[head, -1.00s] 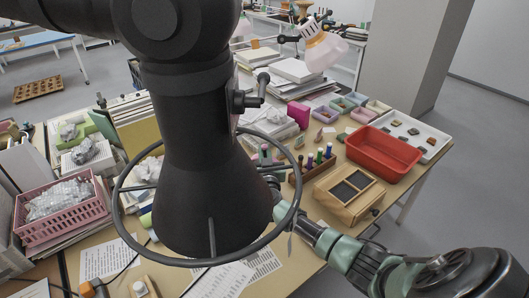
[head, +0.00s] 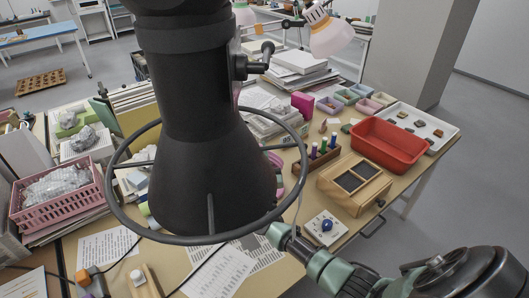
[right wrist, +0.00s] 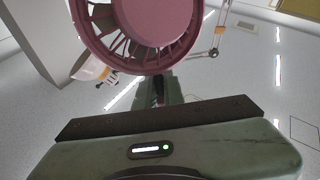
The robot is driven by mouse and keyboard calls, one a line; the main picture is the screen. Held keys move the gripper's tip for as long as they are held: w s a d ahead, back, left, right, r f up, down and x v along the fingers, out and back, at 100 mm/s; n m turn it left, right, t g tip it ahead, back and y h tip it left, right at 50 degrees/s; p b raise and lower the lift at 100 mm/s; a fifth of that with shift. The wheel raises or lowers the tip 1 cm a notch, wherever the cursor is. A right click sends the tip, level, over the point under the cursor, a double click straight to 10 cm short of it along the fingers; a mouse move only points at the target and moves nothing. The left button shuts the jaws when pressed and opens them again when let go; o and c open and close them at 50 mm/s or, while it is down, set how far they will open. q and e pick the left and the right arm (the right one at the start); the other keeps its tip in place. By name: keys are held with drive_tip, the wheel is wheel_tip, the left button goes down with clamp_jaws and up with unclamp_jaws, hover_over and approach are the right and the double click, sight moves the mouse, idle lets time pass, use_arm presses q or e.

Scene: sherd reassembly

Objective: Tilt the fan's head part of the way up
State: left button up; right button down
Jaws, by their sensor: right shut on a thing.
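The fan's head (right wrist: 152,22) fills the top of the right wrist view, with a maroon ring guard, dark slats and a round pink hub. In the head view a large black hood hides nearly all of the fan. My right gripper (right wrist: 160,88) is shut on the fan's head at its lower rim, though the contact itself is hard to see. In the head view my green right wrist (head: 292,243) reaches in from the lower right, and its fingertips are hidden behind the hood's ring. My left gripper is not in view.
The black hood (head: 212,180) with its wide ring (head: 112,200) hangs close in front. On the table stand a red tray (head: 388,146), a wooden box (head: 354,184), a white plate with a blue knob (head: 326,226), and a pink basket (head: 58,205). Papers and cables lie at the front.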

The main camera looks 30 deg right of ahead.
drive_tip(key=shift+s+a+f+t+b, duration=0.2)
drive_tip(key=shift+a+t+b, duration=0.05)
drive_tip(key=shift+t+b, duration=0.05)
drive_tip(key=shift+s+a+r+n, duration=0.1)
drive_tip(key=shift+a+r+n, duration=0.1)
drive_tip(key=shift+n, duration=0.2)
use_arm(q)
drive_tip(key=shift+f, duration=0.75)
use_arm(e)
drive_tip(key=c, duration=1.5)
unclamp_jaws()
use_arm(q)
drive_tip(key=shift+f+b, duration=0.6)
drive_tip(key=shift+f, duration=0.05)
use_arm(e)
drive_tip(key=v, duration=0.8)
